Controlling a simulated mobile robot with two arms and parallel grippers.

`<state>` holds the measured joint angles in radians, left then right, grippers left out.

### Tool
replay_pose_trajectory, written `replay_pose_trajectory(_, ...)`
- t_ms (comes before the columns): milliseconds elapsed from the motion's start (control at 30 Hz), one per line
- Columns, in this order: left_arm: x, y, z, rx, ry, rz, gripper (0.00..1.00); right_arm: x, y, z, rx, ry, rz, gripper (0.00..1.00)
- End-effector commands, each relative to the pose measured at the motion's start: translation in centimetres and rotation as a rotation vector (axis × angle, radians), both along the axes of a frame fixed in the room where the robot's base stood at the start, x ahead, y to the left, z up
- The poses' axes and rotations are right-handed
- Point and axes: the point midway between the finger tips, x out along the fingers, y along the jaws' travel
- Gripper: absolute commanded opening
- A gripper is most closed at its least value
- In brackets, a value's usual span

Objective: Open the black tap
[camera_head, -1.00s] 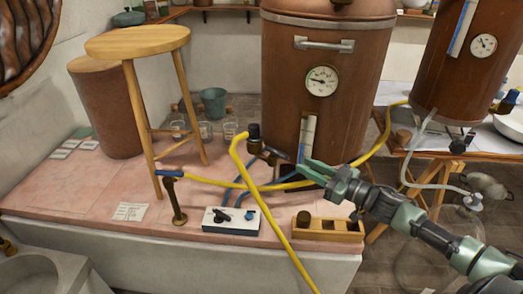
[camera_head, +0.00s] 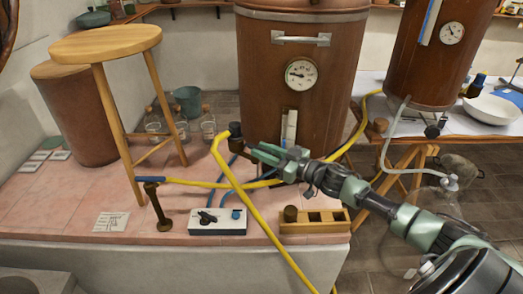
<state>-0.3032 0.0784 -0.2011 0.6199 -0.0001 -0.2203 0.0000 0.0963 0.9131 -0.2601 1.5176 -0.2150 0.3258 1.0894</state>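A white box (camera_head: 228,230) near the platform's front edge carries a black tap (camera_head: 206,217) on its left and a blue knob (camera_head: 236,214) on its right. The black tap's handle looks turned sideways, though it is small in the view. My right gripper (camera_head: 257,152) is above and behind the box, in front of the large copper vessel (camera_head: 290,100), apart from the black tap. Its green fingers lie close together in the view; the gap between them is unclear. My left gripper is out of view.
A yellow hose (camera_head: 247,197) crosses just right of the box, and blue tubes (camera_head: 225,185) run behind it. A wooden block (camera_head: 312,227) stands to the right. A dark brass post (camera_head: 158,210) and a wooden stool (camera_head: 105,42) stand to the left.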

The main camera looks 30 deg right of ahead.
Motion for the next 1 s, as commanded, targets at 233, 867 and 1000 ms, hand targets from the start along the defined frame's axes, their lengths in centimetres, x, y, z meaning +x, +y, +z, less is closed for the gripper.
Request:
replay_pose_trajectory(233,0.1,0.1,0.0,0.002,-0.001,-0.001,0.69,0.7,0.3,0.0,0.0,0.0,0.0,0.25)
replay_pose_trajectory(867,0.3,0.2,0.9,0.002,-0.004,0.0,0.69,0.5,0.4,0.2,0.002,0.002,-0.037,0.0)
replay_pose_trajectory(1000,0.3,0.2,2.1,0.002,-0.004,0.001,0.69,0.4,0.7,0.3,0.007,0.003,-0.105,0.0)
